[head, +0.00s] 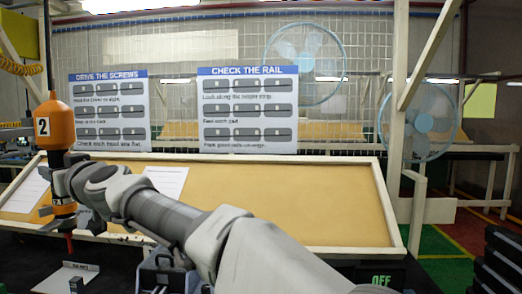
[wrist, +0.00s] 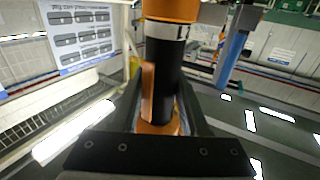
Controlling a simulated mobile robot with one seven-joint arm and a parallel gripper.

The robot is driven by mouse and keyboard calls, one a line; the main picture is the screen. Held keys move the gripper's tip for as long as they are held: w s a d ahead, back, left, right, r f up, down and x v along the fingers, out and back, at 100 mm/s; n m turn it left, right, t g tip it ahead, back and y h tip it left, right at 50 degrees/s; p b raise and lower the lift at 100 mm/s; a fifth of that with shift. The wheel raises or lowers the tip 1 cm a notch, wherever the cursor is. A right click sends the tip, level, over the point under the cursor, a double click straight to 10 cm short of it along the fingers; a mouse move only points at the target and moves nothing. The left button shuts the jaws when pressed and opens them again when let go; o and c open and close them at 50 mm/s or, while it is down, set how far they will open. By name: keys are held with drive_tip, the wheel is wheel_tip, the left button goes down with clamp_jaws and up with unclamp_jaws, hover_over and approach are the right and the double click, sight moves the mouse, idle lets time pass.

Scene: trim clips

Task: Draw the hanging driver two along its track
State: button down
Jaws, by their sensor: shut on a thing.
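In the wrist view the driver's dark shaft (wrist: 167,65) stands between the two fingers of my gripper (wrist: 160,105), with orange above and below. A red tip (head: 69,243) shows beneath it in the head view. The overhead track is not clearly seen.
A tan sloped board (head: 290,205) with a pale frame fills the middle, with paper sheets on it. Two signs (head: 247,110) hang on wire mesh behind. A wooden post (head: 400,110) stands at right. A blue cylinder (wrist: 232,58) hangs near the driver in the wrist view.

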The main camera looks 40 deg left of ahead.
drive_tip(key=shift+r+p, duration=0.8)
drive_tip(key=shift+r, duration=0.3)
drive_tip(key=shift+c, duration=1.6)
unclamp_jaws()
drive_tip(key=shift+f, duration=0.15)
drive_tip(key=shift+w+d+b, duration=0.15)
drive_tip(key=shift+d+b, duration=0.2)
drive_tip(key=shift+b, duration=0.05)
drive_tip(key=w+d+b, duration=0.1)
drive_tip(key=d+b, duration=1)
drive_tip(key=d, duration=0.5)
drive_tip(key=shift+d, duration=0.35)
